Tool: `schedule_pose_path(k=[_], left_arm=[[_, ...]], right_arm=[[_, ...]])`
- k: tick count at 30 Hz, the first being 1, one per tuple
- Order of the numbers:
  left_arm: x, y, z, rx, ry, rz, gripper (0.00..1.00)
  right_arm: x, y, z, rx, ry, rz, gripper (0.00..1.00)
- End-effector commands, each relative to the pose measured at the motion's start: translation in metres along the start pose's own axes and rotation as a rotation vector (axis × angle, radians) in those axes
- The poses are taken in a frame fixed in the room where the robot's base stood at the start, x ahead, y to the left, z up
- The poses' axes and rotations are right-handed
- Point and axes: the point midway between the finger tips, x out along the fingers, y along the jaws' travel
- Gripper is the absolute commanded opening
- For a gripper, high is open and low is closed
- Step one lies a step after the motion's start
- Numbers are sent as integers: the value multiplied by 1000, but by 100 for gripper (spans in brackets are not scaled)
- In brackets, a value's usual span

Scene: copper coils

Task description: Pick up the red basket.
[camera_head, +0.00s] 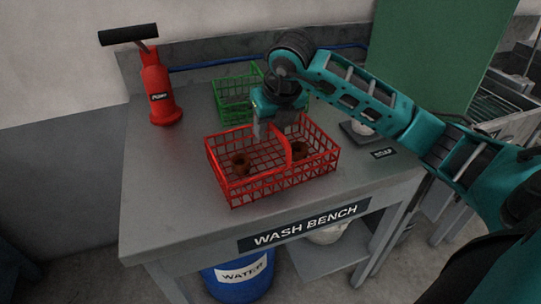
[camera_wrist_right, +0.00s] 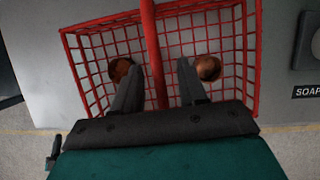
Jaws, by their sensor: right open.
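The red basket (camera_head: 222,184) stands upright on the wash bench, an open wire crate with a red bar across its middle. Two copper coils (camera_head: 240,163) lie in it, one on each side of the bar. My right gripper (camera_head: 275,130) points down over the basket, at its middle bar. In the right wrist view the basket (camera_wrist_right: 250,60) fills the upper part, and the open fingers (camera_wrist_right: 160,75) lie on either side of the bar (camera_wrist_right: 150,45). I cannot tell whether they touch it. My left gripper is not in view.
A green basket (camera_head: 232,112) stands behind the red one. A red pump (camera_head: 159,92) stands at the back left. A soap dish (camera_head: 358,133) lies to the right. The wash bench (camera_head: 165,215) is clear at its front left. A blue water barrel (camera_head: 240,280) stands below.

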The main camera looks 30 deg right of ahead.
Motion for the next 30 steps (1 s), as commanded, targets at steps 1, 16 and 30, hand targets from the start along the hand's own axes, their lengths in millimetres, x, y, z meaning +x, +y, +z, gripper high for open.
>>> schedule_pose_path(k=[1, 16, 30], left_arm=[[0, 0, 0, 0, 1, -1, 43], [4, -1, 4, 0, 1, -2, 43], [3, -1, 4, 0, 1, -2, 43]], right_arm=[[0, 0, 0, 0, 0, 0, 42], [4, 0, -2, 0, 0, 1, 42], [4, 0, -2, 0, 0, 0, 16]])
